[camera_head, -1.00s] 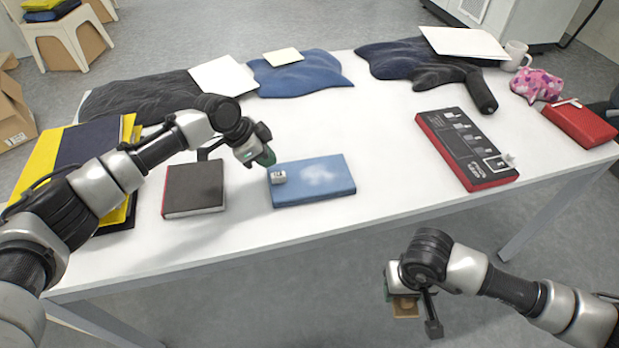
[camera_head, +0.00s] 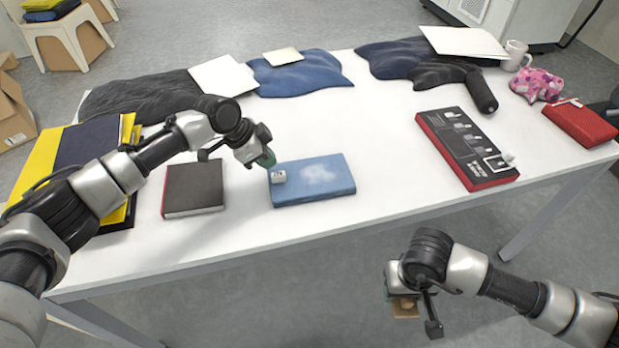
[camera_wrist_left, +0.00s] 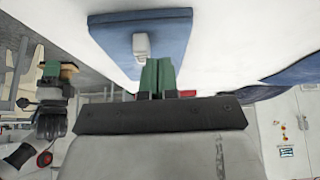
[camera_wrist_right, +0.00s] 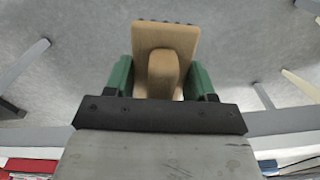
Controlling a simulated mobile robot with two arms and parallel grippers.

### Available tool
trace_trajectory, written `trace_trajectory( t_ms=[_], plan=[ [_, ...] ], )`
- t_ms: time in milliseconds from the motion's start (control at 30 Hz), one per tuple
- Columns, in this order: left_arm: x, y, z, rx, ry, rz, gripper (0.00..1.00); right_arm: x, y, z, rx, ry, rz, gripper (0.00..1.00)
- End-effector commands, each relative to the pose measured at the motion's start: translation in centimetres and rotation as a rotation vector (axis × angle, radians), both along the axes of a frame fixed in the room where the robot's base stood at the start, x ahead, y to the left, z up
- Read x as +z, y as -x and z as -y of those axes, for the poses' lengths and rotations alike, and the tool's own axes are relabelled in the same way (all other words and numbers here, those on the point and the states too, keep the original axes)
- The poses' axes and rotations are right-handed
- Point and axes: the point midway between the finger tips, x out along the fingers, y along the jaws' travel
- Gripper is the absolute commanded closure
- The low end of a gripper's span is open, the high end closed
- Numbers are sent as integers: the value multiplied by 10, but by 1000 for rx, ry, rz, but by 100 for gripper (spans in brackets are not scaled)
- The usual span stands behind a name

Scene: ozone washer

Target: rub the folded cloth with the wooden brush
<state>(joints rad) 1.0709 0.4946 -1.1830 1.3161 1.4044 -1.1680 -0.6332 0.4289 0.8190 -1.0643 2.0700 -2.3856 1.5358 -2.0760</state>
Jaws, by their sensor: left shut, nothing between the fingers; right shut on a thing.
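The folded cloth (camera_head: 318,184) is a flat light-blue rectangle with a pale whitish patch, lying on the white table. A small white tag-like piece sits at its left end, and the cloth also shows in the left wrist view (camera_wrist_left: 110,38). My left gripper (camera_head: 268,160) is shut and empty, close beside the cloth's upper left corner; whether it touches is unclear. The wooden brush (camera_wrist_right: 165,55) is tan with dark bristles at its far edge. My right gripper (camera_wrist_right: 163,85) is shut on its handle, holding it off the table's front edge, above the floor. The brush is mostly hidden in the head view (camera_head: 405,306).
A dark book (camera_head: 193,187) lies left of the cloth. A red-edged black panel (camera_head: 466,148) and a red case (camera_head: 580,124) lie to the right. The table (camera_head: 390,180) is clear between cloth and panel.

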Motion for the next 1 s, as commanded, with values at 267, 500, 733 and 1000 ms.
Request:
trace_trajectory(
  t_ms=[267, 500, 733, 1000],
  plan=[
    [-6, 0, 0, 0, 0, 0, 100, -3, 0, 0, 0, 0, 0, 67],
    [-11, 0, 0, 1, 0, 0, 100, -5, 0, 0, 0, 0, 0, 67],
    [-16, 0, 0, 1, 0, 0, 100, -7, 0, 0, 0, 0, 0, 67],
    [-21, 0, 0, 1, 0, 0, 100, -10, 0, 0, 0, 0, 0, 67]
  ],
)
